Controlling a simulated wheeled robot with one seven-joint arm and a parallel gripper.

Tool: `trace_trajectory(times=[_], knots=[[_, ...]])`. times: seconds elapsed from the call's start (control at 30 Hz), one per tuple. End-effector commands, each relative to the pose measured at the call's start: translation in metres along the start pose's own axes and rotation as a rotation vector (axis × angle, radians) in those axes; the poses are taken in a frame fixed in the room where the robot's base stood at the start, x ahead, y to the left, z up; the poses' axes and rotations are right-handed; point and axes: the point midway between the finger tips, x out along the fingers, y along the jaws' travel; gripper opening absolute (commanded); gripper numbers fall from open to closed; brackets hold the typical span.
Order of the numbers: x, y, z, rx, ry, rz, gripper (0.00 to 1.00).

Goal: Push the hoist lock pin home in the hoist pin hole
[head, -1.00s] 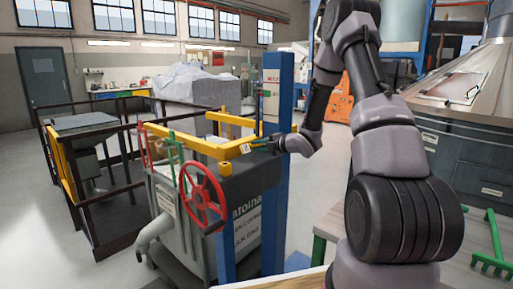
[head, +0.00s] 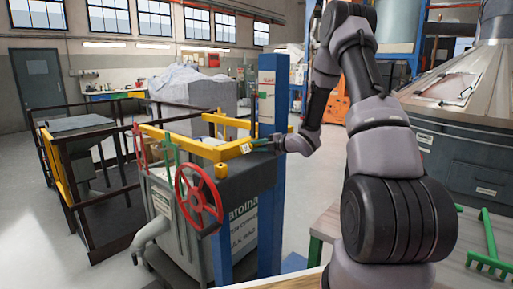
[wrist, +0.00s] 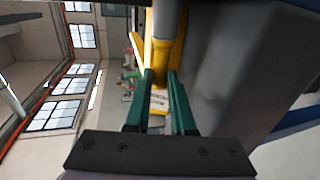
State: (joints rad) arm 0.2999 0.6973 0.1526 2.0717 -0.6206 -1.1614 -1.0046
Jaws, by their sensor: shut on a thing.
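My gripper (head: 258,143) has dark green fingers and reaches left past the blue post to the labelled end of a yellow bar (head: 190,143). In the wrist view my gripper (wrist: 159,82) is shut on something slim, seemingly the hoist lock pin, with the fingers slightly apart. The pin itself is too small and hidden to make out. Straight beyond the fingers is the yellow bar (wrist: 162,52), with a white label (wrist: 158,101) showing between them. I cannot make out the hoist pin hole or how deep the pin sits.
The blue post (head: 268,200) stands close beside my gripper. Below the yellow bar are a grey machine housing (head: 240,195) and a red handwheel (head: 198,196). Dark railings (head: 95,195) stand at left. A table with a green rack (head: 488,240) is at the lower right.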

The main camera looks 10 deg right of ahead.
Motion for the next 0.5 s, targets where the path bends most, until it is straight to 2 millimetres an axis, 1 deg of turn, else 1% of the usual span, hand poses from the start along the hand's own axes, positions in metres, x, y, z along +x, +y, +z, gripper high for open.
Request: trace_trajectory(times=[0.07,0.1,0.13,0.17,0.5], knots=[[-0.0003,0.0001,0.0024,0.000,-0.003,0.000,0.00],[-0.0003,0.0001,0.0023,0.000,-0.003,0.000,0.37],[-0.0003,0.0001,0.0023,0.000,-0.003,0.000,0.49],[-0.0004,0.0000,0.0023,0.000,-0.003,0.000,0.57],[-0.0023,0.0000,0.0022,0.000,-0.003,0.000,0.57]])
